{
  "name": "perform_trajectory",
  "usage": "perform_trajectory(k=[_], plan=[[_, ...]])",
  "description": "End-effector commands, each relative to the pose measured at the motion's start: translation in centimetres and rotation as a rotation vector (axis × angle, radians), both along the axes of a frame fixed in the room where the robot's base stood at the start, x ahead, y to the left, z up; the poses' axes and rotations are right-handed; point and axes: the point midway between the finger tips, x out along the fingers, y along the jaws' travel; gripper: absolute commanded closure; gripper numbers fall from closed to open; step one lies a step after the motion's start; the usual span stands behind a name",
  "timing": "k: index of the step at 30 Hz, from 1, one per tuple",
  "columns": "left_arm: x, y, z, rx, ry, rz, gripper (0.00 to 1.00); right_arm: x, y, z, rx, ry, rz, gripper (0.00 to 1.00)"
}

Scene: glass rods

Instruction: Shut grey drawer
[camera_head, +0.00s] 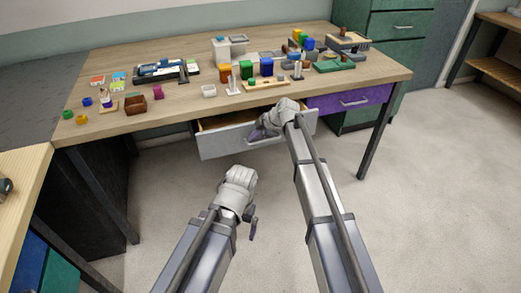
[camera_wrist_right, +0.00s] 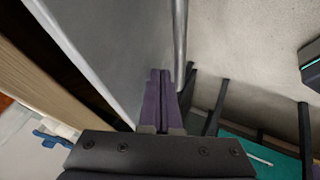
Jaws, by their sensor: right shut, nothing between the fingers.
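The grey drawer (camera_head: 222,143) hangs open under the wooden table, left of the purple drawer. Its wooden inside shows behind the front panel. In the right wrist view its grey front (camera_wrist_right: 115,40) fills the upper left, with a silver bar handle (camera_wrist_right: 180,40) beside my fingers. My right gripper (camera_head: 256,134) is at the drawer front near the handle. Its purple fingers (camera_wrist_right: 160,75) are together and empty; whether they touch the panel I cannot tell. My left gripper (camera_head: 253,228) is low in front of the table, away from the drawer, its fingers seen edge-on.
The purple drawer (camera_head: 350,99) to the right looks shut. Many small items stand on the tabletop (camera_head: 180,115) above. A green cabinet (camera_head: 398,25) stands at the back right. Table legs flank the drawers; the floor (camera_head: 440,190) in front and to the right is clear.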

Motion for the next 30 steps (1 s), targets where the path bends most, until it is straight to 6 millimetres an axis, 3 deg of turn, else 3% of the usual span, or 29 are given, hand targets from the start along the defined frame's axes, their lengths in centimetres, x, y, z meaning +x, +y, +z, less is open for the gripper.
perform_trajectory(k=[1,3,12,30], plan=[[0.0,0.0,0.0,0.0,0.0,0.0,0.0,1.7,0.5,0.0,0.0,-0.001,0.001,1.0],[0.0,0.0,0.0,0.0,0.0,0.0,0.0,3.1,0.9,0.0,0.0,-0.001,0.001,1.0],[0.0,0.0,0.0,0.0,0.0,0.0,0.0,6.7,2.1,0.0,0.0,0.001,0.0,1.0],[0.0,0.0,0.0,0.0,0.0,0.0,0.0,7.7,2.5,0.0,0.0,0.0,0.0,1.0]])
